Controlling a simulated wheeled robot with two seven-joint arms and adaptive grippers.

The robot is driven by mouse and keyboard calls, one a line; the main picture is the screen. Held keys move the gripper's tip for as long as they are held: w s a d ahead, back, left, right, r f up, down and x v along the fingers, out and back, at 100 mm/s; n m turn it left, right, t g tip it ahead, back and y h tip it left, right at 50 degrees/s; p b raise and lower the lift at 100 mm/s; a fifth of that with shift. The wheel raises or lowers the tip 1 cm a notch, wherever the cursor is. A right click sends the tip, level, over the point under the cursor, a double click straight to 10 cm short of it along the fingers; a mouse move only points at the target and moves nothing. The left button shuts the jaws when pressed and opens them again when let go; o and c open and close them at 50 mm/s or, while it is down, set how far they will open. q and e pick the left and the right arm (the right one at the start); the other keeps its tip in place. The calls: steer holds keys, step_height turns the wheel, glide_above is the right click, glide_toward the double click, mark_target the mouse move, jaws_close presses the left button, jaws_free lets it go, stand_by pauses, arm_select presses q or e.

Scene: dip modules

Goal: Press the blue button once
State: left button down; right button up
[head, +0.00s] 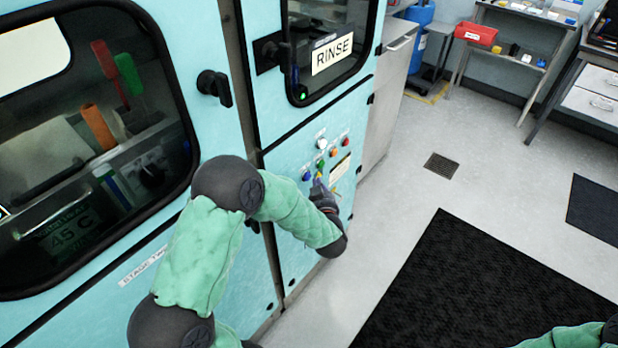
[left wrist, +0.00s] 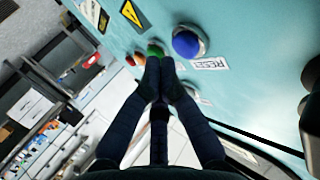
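The blue button (head: 306,176) is on the teal cabinet's control panel in the head view. In the left wrist view the blue button (left wrist: 187,43) is large and domed in a pale ring, beside a label that seems to read RESET. My left gripper (head: 318,184) is in front of the panel, close to the right of the blue button. In the left wrist view the left gripper (left wrist: 160,63) has its fingertips together with nothing between them. The tips appear beside the blue button and overlap the green button (left wrist: 155,50). I cannot tell whether they touch the panel.
Other buttons, including a red one (head: 346,142) and a white one (head: 322,143), are close by on the panel. A door handle (head: 215,87) sticks out at the left. A black mat (head: 470,290) lies on open floor. My right arm shows at bottom right.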

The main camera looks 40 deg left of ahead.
arm_select(q)
steer(key=shift+a, duration=0.2)
steer(key=shift+a, duration=0.25)
steer(key=shift+a, duration=0.4)
stand_by(0.7)
steer(key=shift+d+r, duration=0.1)
steer(key=shift+d, duration=0.7)
steer(key=shift+d, duration=0.15)
steer(key=d, duration=0.1)
steer(key=d+p, duration=0.1)
steer(key=d, duration=0.2)
steer(key=shift+s+d+p, duration=0.25)
steer(key=shift+d+p, duration=0.05)
steer(key=shift+d, duration=0.1)
stand_by(0.9)
